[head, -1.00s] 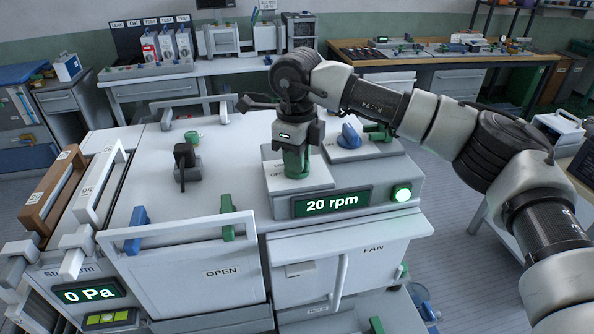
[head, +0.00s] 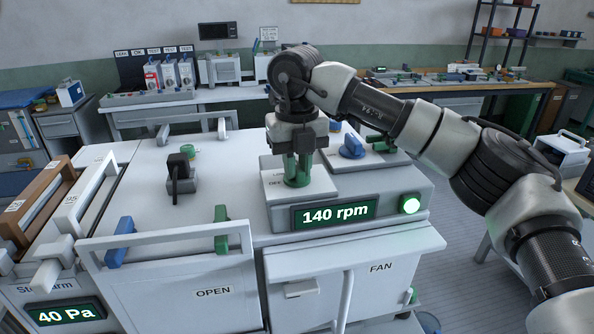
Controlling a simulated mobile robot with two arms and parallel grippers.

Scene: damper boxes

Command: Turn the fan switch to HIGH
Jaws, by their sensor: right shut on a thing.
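The green fan switch (head: 297,179) stands on a pale plate on top of the fan unit, with LOW and OFF lettering partly visible at its left. My right gripper (head: 298,158) points down from above and is shut on this switch, its fingers hiding the upper part. Any HIGH mark is hidden or unreadable. The fan display (head: 335,214) on the front reads 140 rpm, and a round green lamp (head: 410,204) beside it is lit. My left gripper is out of view.
A blue knob (head: 352,146) stands close to the right of the gripper. A black handle (head: 178,168) stands to the left on the box top. The OPEN door (head: 200,285) has blue and green clips. A pressure display (head: 65,314) reads 40 Pa.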

